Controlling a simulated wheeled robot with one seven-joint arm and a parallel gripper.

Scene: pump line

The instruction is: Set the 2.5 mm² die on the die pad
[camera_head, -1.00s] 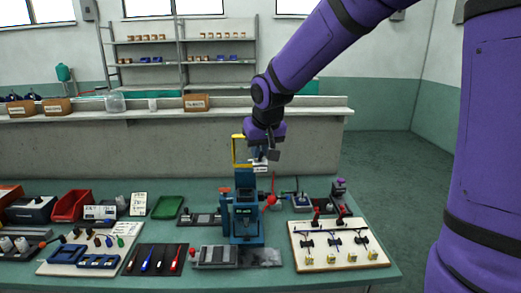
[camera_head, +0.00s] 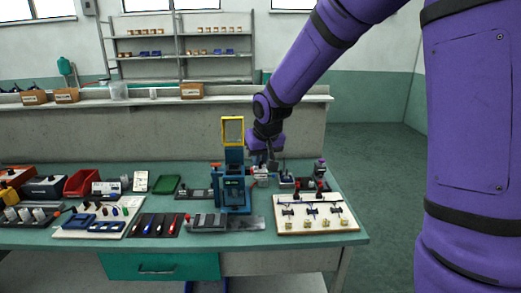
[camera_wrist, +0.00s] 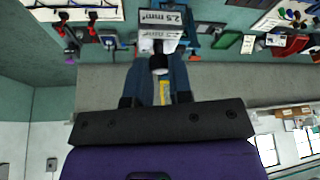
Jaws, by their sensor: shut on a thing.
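My gripper (camera_wrist: 160,88) is shut on the 2.5 mm² die (camera_wrist: 162,18), a pale block whose printed label shows in the wrist view. In the head view, the die (camera_head: 262,175) hangs just right of the blue press (camera_head: 235,191), above the bench's rear part. My gripper is above it, partly hidden behind my wrist. A small dark block with a pale top (camera_head: 286,180) stands just right of the die. I cannot tell which thing is the die pad; it may be hidden.
The press has a raised yellow frame (camera_head: 232,130). A white board (camera_head: 314,226) with cables and yellow blocks lies front right. Several tools lie on a dark mat (camera_head: 158,226).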

